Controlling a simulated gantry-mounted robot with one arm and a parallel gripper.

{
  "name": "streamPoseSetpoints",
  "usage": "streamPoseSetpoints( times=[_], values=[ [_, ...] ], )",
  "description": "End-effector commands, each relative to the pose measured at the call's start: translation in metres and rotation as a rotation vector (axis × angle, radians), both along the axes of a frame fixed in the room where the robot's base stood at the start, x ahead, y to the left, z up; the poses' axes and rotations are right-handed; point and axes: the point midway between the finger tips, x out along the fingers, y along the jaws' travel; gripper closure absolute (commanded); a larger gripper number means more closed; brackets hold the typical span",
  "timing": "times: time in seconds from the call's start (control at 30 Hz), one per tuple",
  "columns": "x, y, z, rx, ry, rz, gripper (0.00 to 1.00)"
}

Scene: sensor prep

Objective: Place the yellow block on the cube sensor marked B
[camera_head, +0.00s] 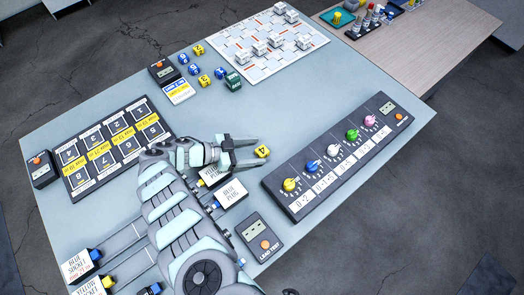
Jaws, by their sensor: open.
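My gripper (255,152) is open, its two fingers pointing right over the middle of the table. A small yellow block (262,151) with a dark mark sits at the fingertips, roughly between them; whether either finger touches it cannot be told. Two other small yellow blocks, one farther back (198,50) and one nearer (205,81), lie among blue ones at the back. No letter B can be read. A black unit with a small display (164,71) stands at the back left of these blocks, and I cannot tell whether it is the cube sensor.
A white board (236,65) with several white pieces lies at the back. A dark panel with coloured knobs (335,155) is at right, a numbered panel (112,148) at left. A lead test box (258,239) and white plug boxes (231,193) lie near my arm.

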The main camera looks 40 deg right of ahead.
Motion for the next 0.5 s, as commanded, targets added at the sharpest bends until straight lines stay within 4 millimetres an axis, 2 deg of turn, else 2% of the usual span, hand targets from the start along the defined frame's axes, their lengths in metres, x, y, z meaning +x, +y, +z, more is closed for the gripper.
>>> streamPoseSetpoints(
  times=[0.13,0.43,0.5],
  values=[
    [-0.0067,-0.0102,-0.0049,0.0,0.001,-0.005,0.33],
    [-0.0075,-0.0119,-0.0062,0.0,0.001,-0.002,0.33],
    [-0.0075,-0.0119,-0.0062,0.0,0.001,-0.002,0.39]
  ],
)
